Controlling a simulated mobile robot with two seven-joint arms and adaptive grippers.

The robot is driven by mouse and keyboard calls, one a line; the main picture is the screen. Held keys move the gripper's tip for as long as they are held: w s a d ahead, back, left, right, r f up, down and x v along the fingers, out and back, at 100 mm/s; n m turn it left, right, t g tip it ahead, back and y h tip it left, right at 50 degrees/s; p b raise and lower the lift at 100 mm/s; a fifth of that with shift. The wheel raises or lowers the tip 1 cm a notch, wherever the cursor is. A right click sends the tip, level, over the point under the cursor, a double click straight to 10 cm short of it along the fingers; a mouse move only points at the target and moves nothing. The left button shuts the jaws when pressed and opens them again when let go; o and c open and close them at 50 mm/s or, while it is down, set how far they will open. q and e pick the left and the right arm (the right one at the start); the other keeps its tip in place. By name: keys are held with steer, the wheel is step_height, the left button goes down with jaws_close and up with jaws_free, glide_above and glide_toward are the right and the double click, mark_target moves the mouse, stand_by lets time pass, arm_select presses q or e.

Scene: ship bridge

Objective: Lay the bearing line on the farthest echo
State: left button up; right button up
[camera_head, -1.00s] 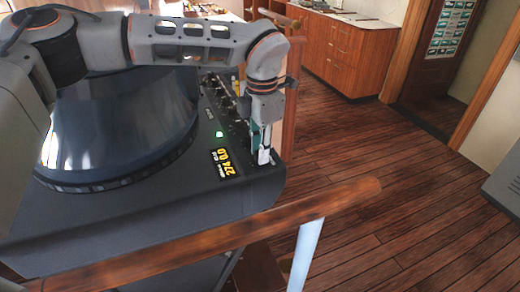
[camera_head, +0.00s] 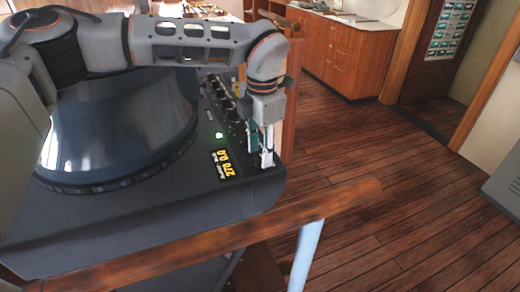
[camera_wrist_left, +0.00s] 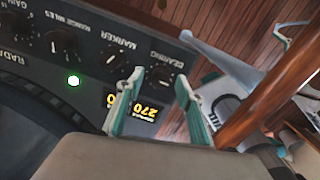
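The radar console's round screen (camera_head: 120,115) is dark and glossy with reflections; I can make out no echoes or bearing line on it. The bearing knob (camera_wrist_left: 160,76) is at the end of the knob row, under the label "BEARING". My left gripper (camera_head: 265,160) points down at the console's right end. In the left wrist view its green-and-white fingers (camera_wrist_left: 160,80) are apart, one on each side of the bearing knob, with gaps to it. The yellow readout (camera_head: 228,164) shows 270 and 0.0; it also shows in the left wrist view (camera_wrist_left: 143,110), partly covered by a finger. My right gripper is not in view.
Marker (camera_wrist_left: 115,60) and range knobs (camera_wrist_left: 62,43) sit beside the bearing knob. A green lamp (camera_head: 219,135) is lit. A wooden handrail (camera_head: 200,240) runs across the front. Open wooden floor (camera_head: 400,200) lies to the right.

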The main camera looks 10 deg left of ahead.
arm_select(q)
step_height(320, 180, up, 12)
steer(key=shift+s+d, duration=0.2)
stand_by(0.4)
steer(key=shift+f, duration=0.1)
